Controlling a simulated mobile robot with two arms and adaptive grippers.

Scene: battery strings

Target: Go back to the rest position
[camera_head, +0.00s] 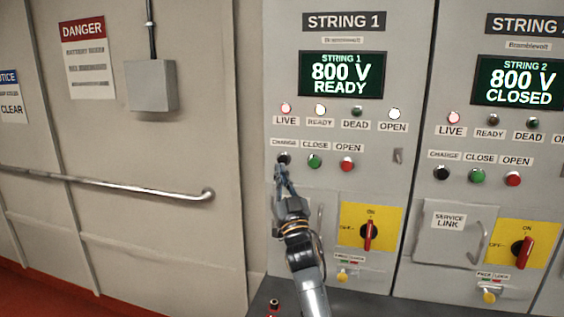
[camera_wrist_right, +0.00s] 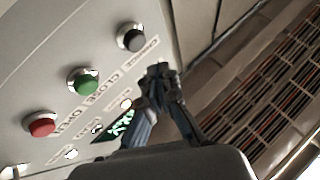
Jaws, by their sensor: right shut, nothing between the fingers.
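My right gripper (camera_head: 281,172) is in front of the STRING 1 cabinet (camera_head: 408,120), just below the black CHARGE button (camera_head: 284,158). Its fingers are shut and empty. In the right wrist view my right gripper (camera_wrist_right: 160,72) points toward the panel, beside the black button (camera_wrist_right: 131,38). A gap shows between fingertips and button there; in the head view they overlap, so the distance is hard to judge. The green CLOSE button (camera_head: 314,161) and red OPEN button (camera_head: 347,164) are to the right. The STRING 1 screen (camera_head: 341,75) reads 800 V READY. My left gripper is out of view.
The STRING 2 cabinet (camera_head: 430,225) stands on the right; its screen (camera_head: 516,81) reads 800 V CLOSED. A red-handled switch (camera_head: 368,236) on a yellow plate is right of my forearm. A handrail (camera_head: 120,187) and a grey box (camera_head: 151,86) are on the left wall.

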